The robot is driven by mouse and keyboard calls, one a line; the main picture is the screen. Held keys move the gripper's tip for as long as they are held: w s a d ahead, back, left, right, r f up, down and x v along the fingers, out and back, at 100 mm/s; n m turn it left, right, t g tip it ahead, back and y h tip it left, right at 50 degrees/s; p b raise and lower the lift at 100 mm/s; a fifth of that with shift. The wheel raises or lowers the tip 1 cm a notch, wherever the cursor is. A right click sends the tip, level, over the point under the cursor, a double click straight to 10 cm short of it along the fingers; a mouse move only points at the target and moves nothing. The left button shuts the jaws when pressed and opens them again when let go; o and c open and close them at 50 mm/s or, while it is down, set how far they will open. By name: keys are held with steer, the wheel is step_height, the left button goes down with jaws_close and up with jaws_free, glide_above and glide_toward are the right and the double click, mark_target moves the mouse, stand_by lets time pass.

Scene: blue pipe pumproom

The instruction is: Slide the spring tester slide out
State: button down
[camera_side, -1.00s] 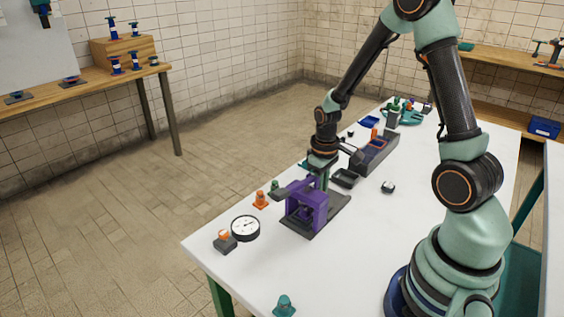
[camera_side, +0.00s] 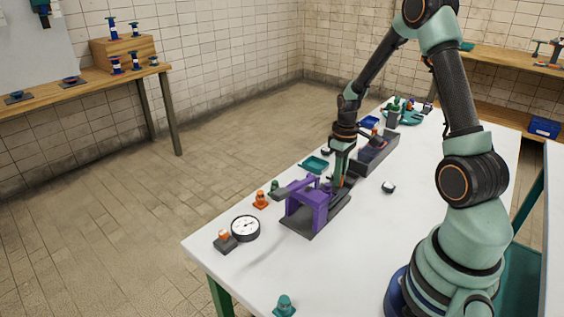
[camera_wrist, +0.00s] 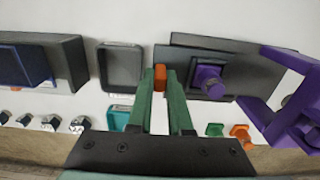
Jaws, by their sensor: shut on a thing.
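The spring tester has a purple frame (camera_side: 305,206) on a dark base plate (camera_side: 312,230), and the frame also shows at right in the wrist view (camera_wrist: 283,112). A dark slide plate (camera_wrist: 187,72) bearing a purple block with a round knob (camera_wrist: 208,80) lies to the left of the frame in the wrist view, clear of the frame's opening. An orange tab (camera_wrist: 160,77) is at the slide's left end. My gripper (camera_wrist: 160,82) is shut on this tab, its green fingers on both sides. In the side view my gripper (camera_side: 340,183) is low, just right of the purple frame.
A black tray (camera_wrist: 121,68) lies left of my fingers, close by. A teal tray (camera_side: 314,165) is behind the tester. A dark grey fixture (camera_side: 375,155) stands farther along. A dial gauge (camera_side: 245,228) and orange piece (camera_side: 261,200) are on the left. The white table's front is mostly clear.

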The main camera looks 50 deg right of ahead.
steer(key=shift+d, duration=0.3)
steer(key=c, duration=1.1)
jaws_free()
steer(key=shift+c, duration=0.2)
steer(key=shift+a, duration=0.1)
step_height(320, 180, up, 12)
steer(key=shift+r, duration=0.1)
